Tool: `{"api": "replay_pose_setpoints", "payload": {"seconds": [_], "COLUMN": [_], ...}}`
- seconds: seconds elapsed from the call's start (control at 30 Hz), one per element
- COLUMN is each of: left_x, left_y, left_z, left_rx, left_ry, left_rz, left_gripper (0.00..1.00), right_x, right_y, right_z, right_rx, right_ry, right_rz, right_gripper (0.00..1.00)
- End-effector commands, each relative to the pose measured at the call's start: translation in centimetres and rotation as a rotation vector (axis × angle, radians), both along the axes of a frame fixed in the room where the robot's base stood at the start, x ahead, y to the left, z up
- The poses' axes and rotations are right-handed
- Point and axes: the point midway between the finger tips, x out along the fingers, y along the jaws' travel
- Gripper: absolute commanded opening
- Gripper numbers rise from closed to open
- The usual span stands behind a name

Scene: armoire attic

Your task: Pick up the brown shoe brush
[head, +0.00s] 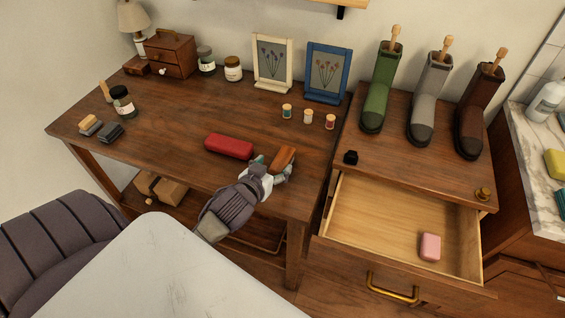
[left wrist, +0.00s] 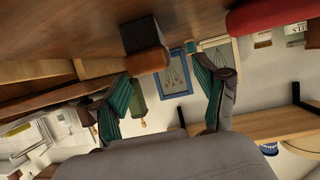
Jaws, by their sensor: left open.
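The brown shoe brush (head: 284,156) lies on the wooden desk near its right front edge. My left gripper (head: 268,168) is open and comes at the brush from the front left, close to it. In the left wrist view, which is upside down, the brush (left wrist: 145,45) has a brown back and a darker end. It shows ahead of the gap between the two green-padded fingers (left wrist: 160,82), and I see no grip on it. The near end of the brush is partly hidden by the gripper in the head view. My right gripper is out of view.
A red case (head: 229,146) lies just left of the brush. Small thread spools (head: 308,117) and picture frames (head: 326,73) stand behind. The open drawer (head: 380,217) with a pink block (head: 430,246) is at right, below several boots (head: 430,100). A chair (head: 60,245) stands at left.

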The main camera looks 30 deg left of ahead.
Motion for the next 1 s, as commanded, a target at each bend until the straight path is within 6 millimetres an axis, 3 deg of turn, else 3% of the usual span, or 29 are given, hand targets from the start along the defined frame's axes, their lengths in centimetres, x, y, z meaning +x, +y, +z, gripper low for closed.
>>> {"api": "replay_pose_setpoints", "payload": {"seconds": [0.33, 0.67, 1.0], "left_x": [4.4, 4.9, 4.8], "left_y": [0.0, 0.1, 0.1], "left_z": [-1.4, -1.7, -1.8], "left_rx": [0.001, 0.001, 0.000], "left_ry": [-0.001, 0.000, 0.001], "left_rz": [0.000, -0.001, -0.001], "left_gripper": [0.73, 0.71, 0.15], "right_x": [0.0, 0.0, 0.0], "right_y": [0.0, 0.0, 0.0], "right_z": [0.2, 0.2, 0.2], "right_rx": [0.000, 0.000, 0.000], "right_ry": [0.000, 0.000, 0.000], "right_rz": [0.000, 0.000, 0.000], "right_gripper": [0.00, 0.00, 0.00]}}
